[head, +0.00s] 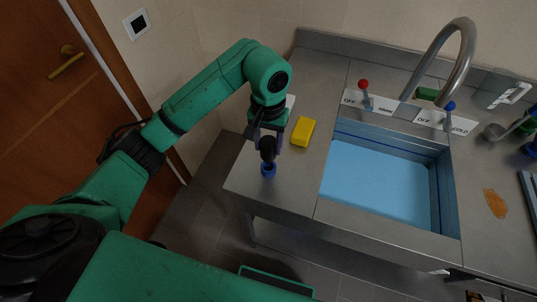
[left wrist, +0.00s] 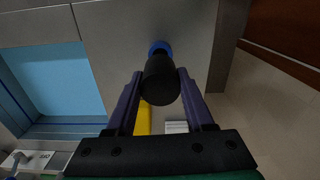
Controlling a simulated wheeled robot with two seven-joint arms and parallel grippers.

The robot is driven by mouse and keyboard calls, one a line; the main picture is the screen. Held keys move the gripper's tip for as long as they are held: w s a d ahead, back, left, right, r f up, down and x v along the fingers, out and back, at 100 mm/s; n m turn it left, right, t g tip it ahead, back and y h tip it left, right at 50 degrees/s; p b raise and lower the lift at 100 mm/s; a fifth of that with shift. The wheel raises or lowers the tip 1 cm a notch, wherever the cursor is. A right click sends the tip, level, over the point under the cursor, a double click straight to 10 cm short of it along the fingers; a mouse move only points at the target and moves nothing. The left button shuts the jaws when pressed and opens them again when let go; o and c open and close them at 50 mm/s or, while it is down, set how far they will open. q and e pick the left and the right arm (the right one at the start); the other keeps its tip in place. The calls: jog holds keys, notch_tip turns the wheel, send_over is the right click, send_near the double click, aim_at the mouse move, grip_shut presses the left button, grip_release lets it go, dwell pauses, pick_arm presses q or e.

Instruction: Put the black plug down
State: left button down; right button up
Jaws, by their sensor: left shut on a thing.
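My left gripper (head: 267,142) is shut on the black plug (head: 268,154), above the left front part of the steel counter (head: 252,185). In the left wrist view the plug (left wrist: 162,82) is a black cylinder between the two purple fingers. A blue round piece (head: 268,170) shows right below the plug, and also in the left wrist view (left wrist: 159,47). I cannot tell whether the blue piece touches the plug or the counter. My right gripper is not in view.
A yellow block (head: 303,131) lies right behind the gripper. A sink with blue water (head: 375,180) is to the right, under a steel tap (head: 464,50) with red (head: 363,84) and blue (head: 450,106) levers. An orange stain (head: 495,203) marks the right counter. The counter's left edge is close.

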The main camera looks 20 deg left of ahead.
aim_at(268, 156)
pick_arm(q)
jog(key=f, duration=0.1)
jog(key=f+p, duration=0.1)
jog(key=f, duration=0.2)
jog(key=shift+w+f, duration=0.25)
jog(key=shift+s+f, duration=0.4)
jog(key=shift+f, duration=0.3)
jog(key=c, duration=0.6)
grip_release()
jog(key=shift+w+f, duration=0.1)
jog(key=shift+w, duration=0.1)
jog(key=o, duration=0.3)
jog(key=shift+w, duration=0.2)
jog(key=shift+s, duration=0.15)
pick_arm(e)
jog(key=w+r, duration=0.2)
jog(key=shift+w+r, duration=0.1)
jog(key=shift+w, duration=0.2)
